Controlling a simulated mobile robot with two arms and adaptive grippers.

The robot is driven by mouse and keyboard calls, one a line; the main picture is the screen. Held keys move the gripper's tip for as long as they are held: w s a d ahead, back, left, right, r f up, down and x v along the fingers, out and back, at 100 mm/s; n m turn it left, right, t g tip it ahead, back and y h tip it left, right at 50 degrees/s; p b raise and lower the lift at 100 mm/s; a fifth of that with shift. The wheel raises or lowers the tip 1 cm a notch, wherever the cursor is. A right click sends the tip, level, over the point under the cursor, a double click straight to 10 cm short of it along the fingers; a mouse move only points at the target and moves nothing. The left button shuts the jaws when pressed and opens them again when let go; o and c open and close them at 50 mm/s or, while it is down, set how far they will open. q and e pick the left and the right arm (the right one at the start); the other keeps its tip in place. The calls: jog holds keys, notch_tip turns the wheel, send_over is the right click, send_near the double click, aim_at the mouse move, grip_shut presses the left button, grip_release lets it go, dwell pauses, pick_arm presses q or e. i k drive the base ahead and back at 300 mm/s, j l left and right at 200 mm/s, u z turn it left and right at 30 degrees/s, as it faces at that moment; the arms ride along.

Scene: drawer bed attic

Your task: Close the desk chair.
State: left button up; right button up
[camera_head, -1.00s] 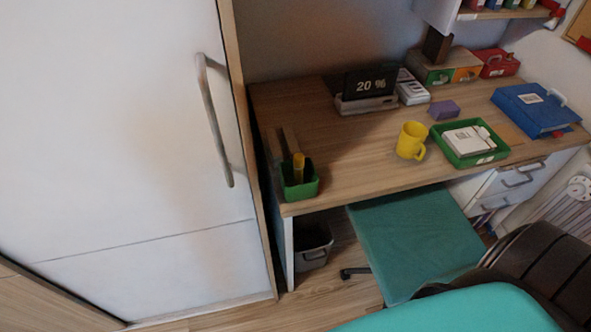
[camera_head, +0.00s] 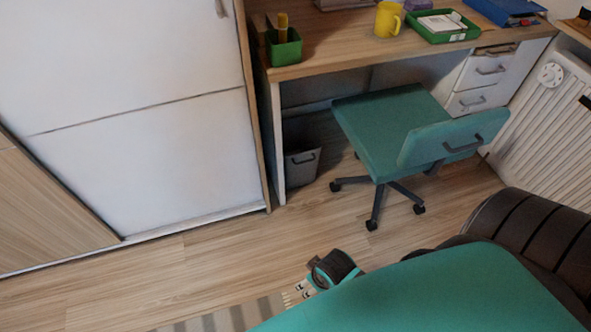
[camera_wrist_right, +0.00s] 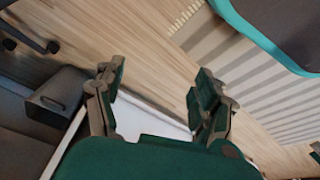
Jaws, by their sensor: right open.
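The desk chair has a teal seat (camera_head: 385,125), a teal backrest (camera_head: 450,140) with a dark handle, and a black wheeled base. It stands at the front of the wooden desk (camera_head: 400,50), its seat facing the knee space and its backrest on the near side. The whole seat shows below the desk edge in the head view. My right gripper (camera_head: 294,293) is low in the head view, over the floor, apart from the chair. In the right wrist view its two fingers (camera_wrist_right: 158,98) are spread with nothing between them. My left gripper is not in view.
A grey bin (camera_head: 302,165) stands under the desk's left end. White drawers (camera_head: 480,85) are at its right, beside a radiator (camera_head: 550,120). A white sliding wardrobe (camera_head: 130,150) is at left. Bare floor (camera_head: 200,265) lies before the chair; a striped rug (camera_head: 225,318) is near.

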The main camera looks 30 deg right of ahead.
aim_at(396, 133)
jog(key=z, duration=2.1)
